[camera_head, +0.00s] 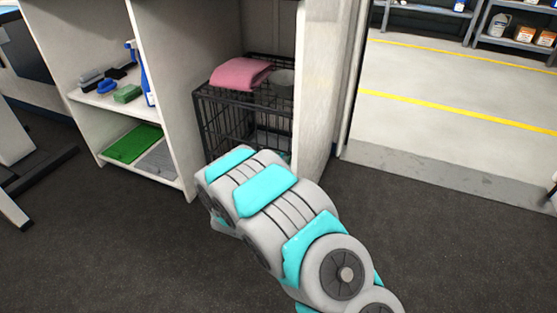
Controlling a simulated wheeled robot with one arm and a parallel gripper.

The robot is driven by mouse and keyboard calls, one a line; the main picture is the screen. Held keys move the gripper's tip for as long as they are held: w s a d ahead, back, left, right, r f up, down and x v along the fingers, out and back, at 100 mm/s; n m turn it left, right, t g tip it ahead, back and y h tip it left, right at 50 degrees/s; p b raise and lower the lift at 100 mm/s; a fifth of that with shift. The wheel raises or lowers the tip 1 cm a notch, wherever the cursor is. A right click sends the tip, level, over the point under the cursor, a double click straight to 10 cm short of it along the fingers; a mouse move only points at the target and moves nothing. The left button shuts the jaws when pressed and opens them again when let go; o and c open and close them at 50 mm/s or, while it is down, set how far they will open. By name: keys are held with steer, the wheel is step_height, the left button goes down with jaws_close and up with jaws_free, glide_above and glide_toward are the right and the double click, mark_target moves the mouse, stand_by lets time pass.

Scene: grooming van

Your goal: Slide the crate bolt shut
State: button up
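The black wire crate (213,116) stands in the lower compartment of a white cabinet. Its front left and top show, while its lower right front is hidden behind my arm. I cannot make out the bolt; it is too small or hidden. My arm reaches up from the bottom right toward the front of the crate. My gripper is not visible, as the arm's own links cover that end, so I cannot tell whether it touches the crate.
Shelves at left hold brushes (106,86), a blue spray bottle (146,80) and a green mat (133,143). Dark floor (110,240) is clear at front left.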

steer(key=o, duration=0.3)
steer(key=shift+p+v, duration=0.4)
steer(key=shift+v, duration=3.5)
steer(key=shift+d, duration=0.1)
